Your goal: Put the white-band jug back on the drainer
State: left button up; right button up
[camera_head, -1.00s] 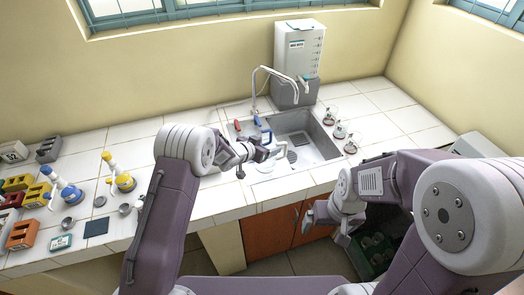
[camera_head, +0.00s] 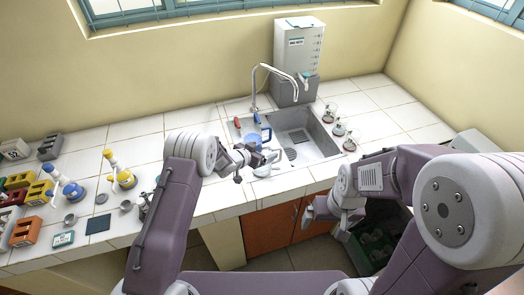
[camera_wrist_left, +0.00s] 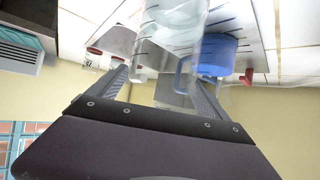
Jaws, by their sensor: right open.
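My left gripper (camera_head: 262,160) is beside the near-left corner of the sink. It appears shut on the white-band jug, a clear jug (camera_wrist_left: 170,30) with dark graduation marks, seen large between and beyond the fingers in the left wrist view. In the head view the jug (camera_head: 263,171) is small and partly covered by the gripper. A blue-band jug (camera_wrist_left: 217,52) is close behind it; it also shows in the head view (camera_head: 266,136), left of the sink. The drainer's outline is hard to make out there. My right gripper (camera_head: 318,210) is open and empty, in front of the counter.
The sink (camera_head: 305,135) has a curved tap (camera_head: 280,70) behind it and a white tank (camera_head: 298,50) at the wall. Several flasks (camera_head: 339,129) stand right of the sink. Blue- and yellow-topped bottles (camera_head: 123,178) and racks stand on the left counter.

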pick_arm(q)
jog(key=shift+r, duration=0.15)
jog(key=shift+s+a+r, duration=0.1)
jog(key=b+v, duration=0.1)
jog(key=v, duration=1)
jog(key=shift+s+r, duration=0.15)
jog(key=shift+s, duration=0.05)
jog(key=shift+a, duration=0.2)
